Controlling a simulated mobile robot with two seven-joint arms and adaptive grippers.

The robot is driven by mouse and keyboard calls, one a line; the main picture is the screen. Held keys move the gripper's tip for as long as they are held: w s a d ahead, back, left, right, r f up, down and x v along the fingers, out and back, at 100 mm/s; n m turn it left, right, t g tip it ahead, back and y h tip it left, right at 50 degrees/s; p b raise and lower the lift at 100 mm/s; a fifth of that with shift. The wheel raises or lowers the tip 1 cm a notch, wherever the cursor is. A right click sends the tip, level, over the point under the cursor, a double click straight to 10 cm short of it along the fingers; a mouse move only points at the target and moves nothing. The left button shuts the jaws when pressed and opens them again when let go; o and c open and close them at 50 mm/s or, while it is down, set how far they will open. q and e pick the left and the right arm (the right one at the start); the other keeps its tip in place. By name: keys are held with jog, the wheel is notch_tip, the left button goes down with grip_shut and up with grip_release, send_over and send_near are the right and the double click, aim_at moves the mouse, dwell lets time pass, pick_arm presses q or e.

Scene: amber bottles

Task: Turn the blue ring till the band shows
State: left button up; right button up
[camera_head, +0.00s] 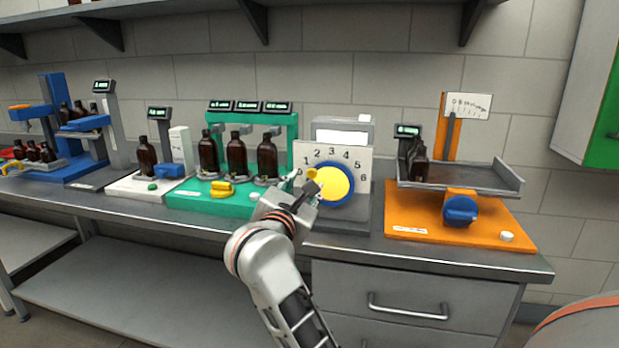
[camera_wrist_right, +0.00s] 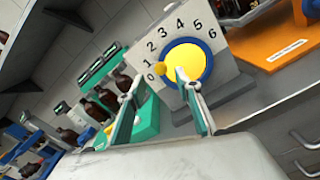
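The blue ring (camera_head: 352,188) surrounds a yellow disc (camera_head: 333,182) on a grey-white dial plate (camera_head: 359,158) numbered around its upper part. A small yellow knob (camera_head: 312,173) sticks out at the disc's upper left, near the 0 in the wrist view. The ring (camera_wrist_right: 211,62) and knob (camera_wrist_right: 160,68) also show in the right wrist view. I cannot make out a band. My right gripper (camera_head: 303,186) is in front of the ring's left side. In the wrist view its two fingers (camera_wrist_right: 154,88) are apart with nothing between them; whether one touches the ring is unclear. My left gripper is out of view.
Left of the dial stands a green station (camera_head: 190,197) with several amber bottles (camera_head: 237,154) and a yellow piece (camera_head: 221,188). Right of it is an orange base (camera_head: 410,217) with a blue knob (camera_head: 460,210) and a grey tray (camera_head: 508,178). The bench's front edge (camera_head: 440,258) is clear.

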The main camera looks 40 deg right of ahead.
jog(key=shift+v, duration=2.25)
